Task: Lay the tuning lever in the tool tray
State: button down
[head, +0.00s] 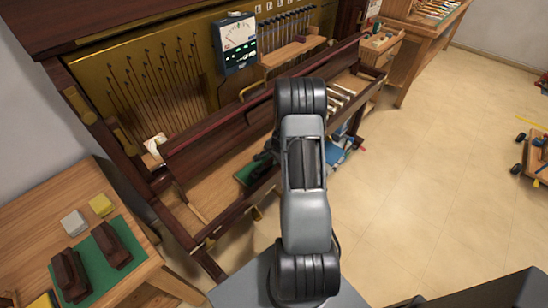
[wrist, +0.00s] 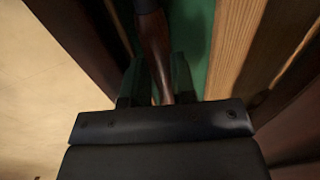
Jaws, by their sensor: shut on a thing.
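The tuning lever (wrist: 154,45) shows in the wrist view as a reddish-brown wooden handle with a dark upper end. My gripper (wrist: 160,92) is shut on this handle, one dark finger on each side. Behind the lever is a green surface (wrist: 198,45) with a pale wooden strip along its right, perhaps the lined tool tray; I cannot tell whether the lever touches it. In the head view my arm hides most of the gripper and the lever. A small green patch (head: 245,173) shows inside the piano case, left of my arm.
The open piano (head: 160,90) has a meter (head: 236,42) on it. A bench at lower left holds a green mat (head: 92,285) with dark blocks. A blue item (head: 336,155) lies right of my arm. A low trolley (head: 538,160) stands far right; the floor between is clear.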

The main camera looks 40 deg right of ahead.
dwell(0.3)
jog(key=c, duration=0.9)
grip_release()
jog(key=shift+o, duration=0.2)
jog(key=shift+f, duration=0.1)
jog(key=shift+s, duration=0.1)
jog(key=p+v, duration=0.2)
jog(key=v, duration=0.2)
jog(key=shift+s+d+r, duration=0.15)
jog(key=shift+s+r, duration=0.15)
jog(key=shift+r, duration=0.05)
jog(key=shift+p+v, duration=0.9)
jog(key=shift+v, duration=0.55)
jog(key=shift+s, duration=0.1)
